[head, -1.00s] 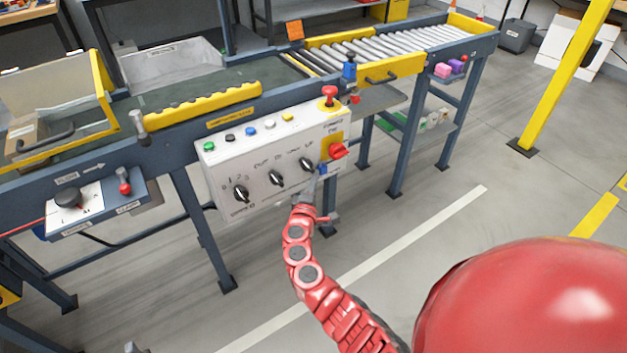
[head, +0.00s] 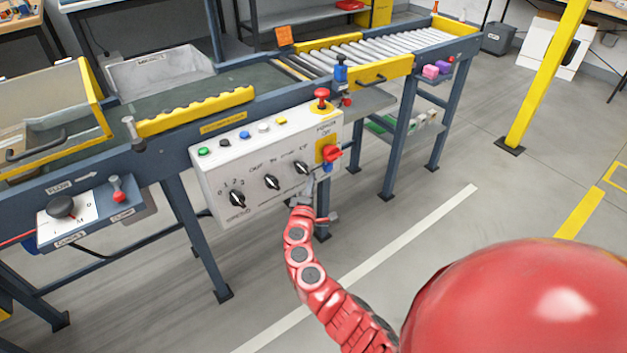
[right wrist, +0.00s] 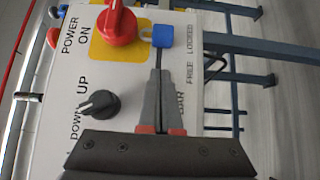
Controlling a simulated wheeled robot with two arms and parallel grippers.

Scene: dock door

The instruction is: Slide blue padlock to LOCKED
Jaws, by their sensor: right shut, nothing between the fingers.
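The blue padlock (right wrist: 163,36) sits on the white control panel (right wrist: 60,130), beside the word LOCKED and next to the red power knob (right wrist: 117,22). A dark slot runs from it toward my fingers, past the word FREE. My right gripper (right wrist: 160,75) is shut and empty over the slot, below the padlock in the right wrist view, with a visible gap between them. In the head view my right gripper (head: 309,180) is at the panel's lower right, just below the red knob (head: 332,154). The padlock is small there (head: 326,168). My left gripper is out of view.
A red emergency button (head: 322,97) stands on the panel's top right. Black selector knobs (head: 271,182) sit left of my gripper. The conveyor frame and its blue legs (head: 392,150) stand behind. The floor to the right is open.

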